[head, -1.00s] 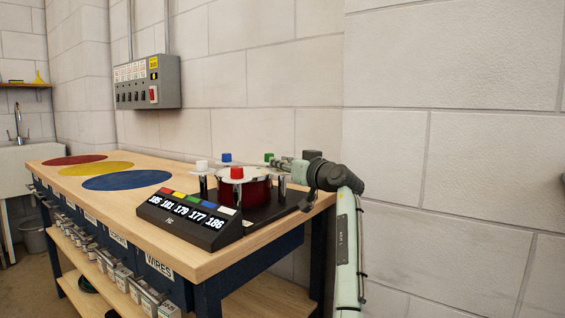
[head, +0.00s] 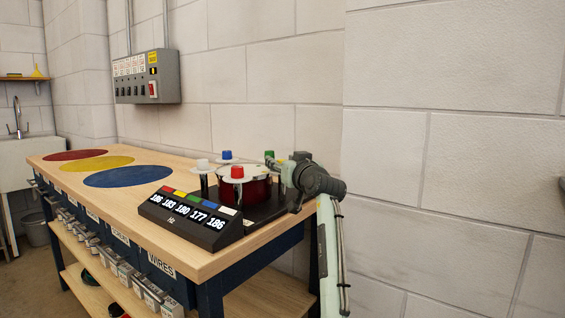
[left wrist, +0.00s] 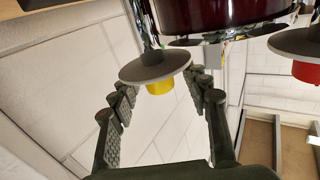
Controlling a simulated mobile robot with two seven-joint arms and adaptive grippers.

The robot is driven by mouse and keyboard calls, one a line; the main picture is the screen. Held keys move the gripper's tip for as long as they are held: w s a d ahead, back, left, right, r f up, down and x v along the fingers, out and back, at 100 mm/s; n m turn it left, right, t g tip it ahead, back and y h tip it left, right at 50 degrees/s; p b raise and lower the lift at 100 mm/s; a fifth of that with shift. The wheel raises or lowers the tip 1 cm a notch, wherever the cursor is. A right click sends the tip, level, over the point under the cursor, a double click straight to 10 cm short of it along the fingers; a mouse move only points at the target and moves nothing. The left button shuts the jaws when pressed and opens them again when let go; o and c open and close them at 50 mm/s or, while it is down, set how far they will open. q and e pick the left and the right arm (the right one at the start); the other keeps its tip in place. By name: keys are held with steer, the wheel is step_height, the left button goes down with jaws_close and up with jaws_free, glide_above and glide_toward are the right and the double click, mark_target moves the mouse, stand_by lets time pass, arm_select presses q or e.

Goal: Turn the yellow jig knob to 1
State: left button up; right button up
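The yellow jig knob (left wrist: 160,87) shows in the left wrist view under a round grey disc (left wrist: 155,65) beside the dark red drum (left wrist: 215,14). My left gripper (left wrist: 162,93) is open there, with one finger on each side of the knob and a visible gap on both sides. In the head view the arm end stands at the drum's right side, and I cannot make out the yellow knob there. The drum (head: 257,189) carries white (head: 203,163), blue (head: 227,155), green (head: 269,155) and red (head: 237,172) knobs around it. My right gripper is in neither view.
A display box (head: 190,217) in front of the drum reads 186, 183, 180, 177, 186 under coloured tabs. The wooden bench top (head: 125,205) has red, yellow and blue discs (head: 128,176) at left. A grey switch box (head: 147,78) hangs on the wall behind.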

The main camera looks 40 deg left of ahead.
arm_select(q)
steer(key=v, duration=1.2)
steer(key=shift+d, duration=0.1)
stand_by(0.4)
